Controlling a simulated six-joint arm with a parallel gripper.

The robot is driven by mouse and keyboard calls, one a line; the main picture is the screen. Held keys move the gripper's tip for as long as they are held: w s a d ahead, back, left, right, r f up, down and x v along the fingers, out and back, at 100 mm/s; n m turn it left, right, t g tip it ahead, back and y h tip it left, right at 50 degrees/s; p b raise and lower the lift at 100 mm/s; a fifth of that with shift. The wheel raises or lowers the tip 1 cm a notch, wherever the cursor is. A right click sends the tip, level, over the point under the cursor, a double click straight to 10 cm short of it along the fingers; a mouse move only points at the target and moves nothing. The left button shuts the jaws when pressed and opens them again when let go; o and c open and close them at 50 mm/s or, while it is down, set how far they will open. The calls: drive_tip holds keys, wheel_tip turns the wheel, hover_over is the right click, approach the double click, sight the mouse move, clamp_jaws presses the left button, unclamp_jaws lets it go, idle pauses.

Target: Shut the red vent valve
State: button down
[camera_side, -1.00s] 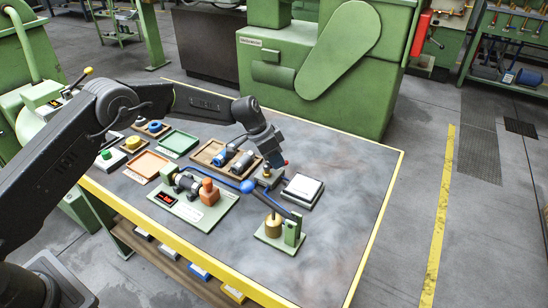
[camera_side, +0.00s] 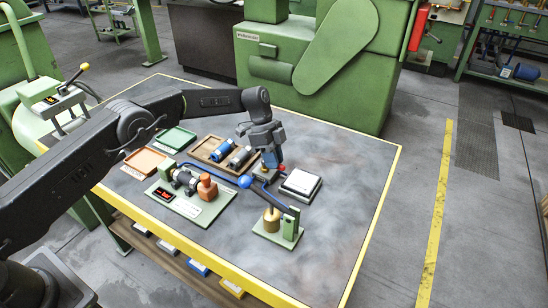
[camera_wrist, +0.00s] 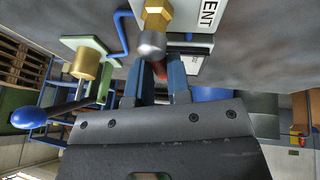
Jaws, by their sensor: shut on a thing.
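The red vent valve handle (camera_side: 282,168) shows as a small red piece beside my fingertips in the side view. In the wrist view, some red (camera_wrist: 160,70) shows between the fingers, mostly hidden by them. My gripper (camera_side: 271,163) points down over the valve's small base, and its blue-grey fingers (camera_wrist: 161,82) are shut on the red handle. A brass fitting (camera_wrist: 158,18) with a silver end stands just ahead of the fingers. A white plate (camera_wrist: 207,20) with the letters "ENT" lies behind it. The handle's exact angle is hidden.
A blue-knobbed lever (camera_side: 244,181) reaches close to the valve from a brass post (camera_side: 271,217) on a green base. A white-topped box (camera_side: 300,186) stands close on the right. A wooden tray (camera_side: 205,150) with cylinders lies left. The table's right side is clear.

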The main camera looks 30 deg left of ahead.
drive_tip(key=shift+s+m, duration=0.1)
drive_tip(key=shift+m, duration=0.3)
drive_tip(key=c, duration=1.1)
unclamp_jaws()
drive_tip(key=shift+v, duration=3.75)
drive_tip(key=shift+r, duration=0.15)
